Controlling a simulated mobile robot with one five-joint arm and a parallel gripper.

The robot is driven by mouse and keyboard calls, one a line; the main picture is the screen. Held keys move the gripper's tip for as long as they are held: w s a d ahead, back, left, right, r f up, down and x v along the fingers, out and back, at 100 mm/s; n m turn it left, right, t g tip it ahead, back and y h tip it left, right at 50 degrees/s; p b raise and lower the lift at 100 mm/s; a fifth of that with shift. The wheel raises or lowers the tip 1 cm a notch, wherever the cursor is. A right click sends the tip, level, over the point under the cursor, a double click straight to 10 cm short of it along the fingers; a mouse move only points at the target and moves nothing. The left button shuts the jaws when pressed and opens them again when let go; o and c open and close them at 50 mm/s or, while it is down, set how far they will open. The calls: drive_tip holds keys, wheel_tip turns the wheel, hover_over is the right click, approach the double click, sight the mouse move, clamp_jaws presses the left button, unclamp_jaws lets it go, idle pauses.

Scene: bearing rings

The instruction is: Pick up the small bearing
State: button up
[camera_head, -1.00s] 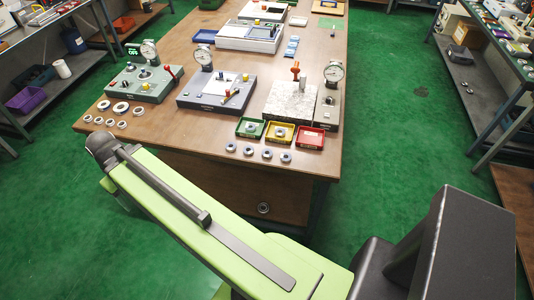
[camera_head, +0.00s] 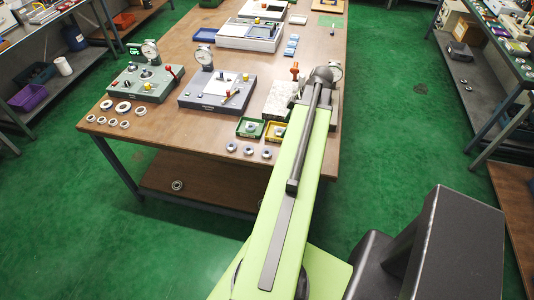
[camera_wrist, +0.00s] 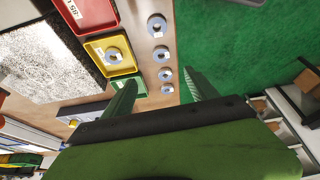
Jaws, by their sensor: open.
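Several small bearings lie in a row on the table's front edge; one small bearing (camera_head: 248,150) shows in the head view, the right end of the row hidden behind my arm. In the wrist view the row runs from an upper bearing (camera_wrist: 157,23) down to a lower bearing (camera_wrist: 167,89). My gripper (camera_wrist: 162,77) is open and empty, its two green fingers on either side of the lower end of the row in the picture. It appears above the table, and I cannot tell its exact height. In the head view its fingers are hidden.
A yellow tray (camera_wrist: 96,46) holding a ring, a red tray (camera_wrist: 112,14) and a green tray (camera_wrist: 142,87) sit beside the row. More rings (camera_head: 123,107) lie at the table's left. Gauge stands (camera_head: 217,90) occupy the table behind. Green floor lies beyond the edge.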

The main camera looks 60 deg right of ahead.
drive_tip(key=b, duration=1.1)
hover_over(267, 153)
drive_tip(key=s+d, duration=0.2)
drive_tip(key=s, duration=0.1)
drive_tip(key=f, duration=1.1)
drive_tip(key=shift+w+a+f, duration=0.1)
drive_tip(key=shift+a+f, duration=0.15)
drive_tip(key=shift+w, duration=0.1)
drive_tip(key=b+x, duration=0.5)
drive_tip(key=shift+a+f, duration=0.15)
drive_tip(key=shift+a, duration=0.05)
clamp_jaws()
